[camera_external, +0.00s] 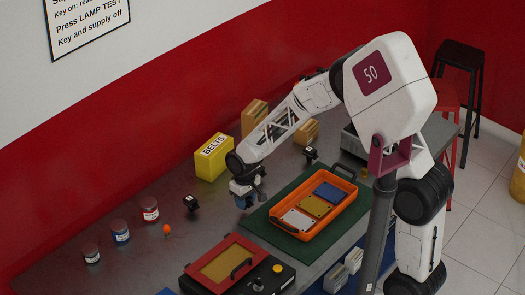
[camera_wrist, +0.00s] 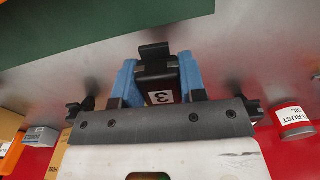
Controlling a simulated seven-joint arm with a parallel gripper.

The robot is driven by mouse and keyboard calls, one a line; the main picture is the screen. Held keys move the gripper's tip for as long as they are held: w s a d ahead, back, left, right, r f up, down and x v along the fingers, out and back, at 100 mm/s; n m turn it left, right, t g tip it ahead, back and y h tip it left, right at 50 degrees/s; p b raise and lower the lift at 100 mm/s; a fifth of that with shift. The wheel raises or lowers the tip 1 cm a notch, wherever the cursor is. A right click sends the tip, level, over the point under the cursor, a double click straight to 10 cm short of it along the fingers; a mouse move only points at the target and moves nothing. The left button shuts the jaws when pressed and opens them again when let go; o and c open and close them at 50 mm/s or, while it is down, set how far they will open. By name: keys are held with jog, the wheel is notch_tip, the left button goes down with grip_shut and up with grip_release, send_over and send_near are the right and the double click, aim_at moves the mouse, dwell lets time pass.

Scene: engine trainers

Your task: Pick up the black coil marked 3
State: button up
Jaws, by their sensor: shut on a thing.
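My gripper (camera_wrist: 158,84) is shut on the black coil marked 3 (camera_wrist: 155,66). Its two blue fingers press on the coil's left and right sides, and the white label with the 3 faces the wrist camera. In the external view my gripper (camera_external: 244,197) is low over the grey table, between the orange tray and the yellow BELTS box. The coil is mostly hidden there. I cannot tell whether it touches the table. Two other black coils stand apart on the table, one to the left (camera_external: 191,203) and one behind to the right (camera_external: 310,155).
An orange tray (camera_external: 285,239) with coloured plates lies on a green mat (camera_external: 253,222). The yellow BELTS box (camera_external: 213,157) stands behind my gripper. Several labelled cans, including a red one (camera_external: 149,209), and an orange ball (camera_external: 167,229) are left. A red-lidded case (camera_external: 224,262) is in front.

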notch_tip(320, 180, up, 9)
jog(key=shift+f, duration=0.15)
dwell(0.8)
